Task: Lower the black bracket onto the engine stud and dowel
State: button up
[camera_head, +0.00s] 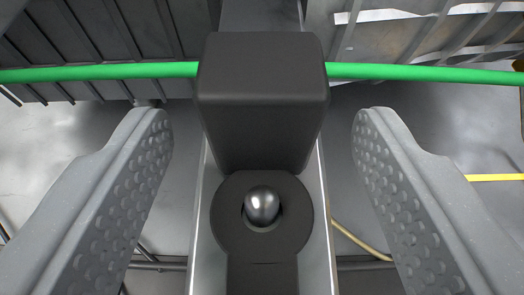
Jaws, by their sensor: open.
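The black bracket (262,120) is in the middle of the view, with a tall block at the back and a flat round eye in front. A shiny rounded metal stud end (262,205) shows inside the hole of the eye, with the black ring around it. I cannot tell how far down the bracket sits. No dowel can be made out. My gripper (261,116) is open, its two grey dimpled fingers on either side of the block with a clear gap at each side. Neither finger touches the bracket.
A light metal support (202,240) with raised edges runs under the bracket. A green hose or cable (420,73) crosses behind the block. Ribbed metal structures (90,45) stand at the back. Yellow (355,238) and dark lines lie on the grey floor below.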

jog(key=v, duration=1.3)
jog(key=shift+s+b, duration=0.25)
jog(key=shift+b, duration=0.2)
notch_tip(320, 180, up, 20)
jog(key=s+t, duration=0.1)
jog(key=s, duration=0.1)
jog(key=s+r, duration=0.5)
jog(key=r, duration=0.3)
jog(key=s+r+t+b, duration=0.1)
jog(key=s+r, duration=0.4)
jog(key=r, duration=0.3)
jog(key=shift+d+f, duration=0.1)
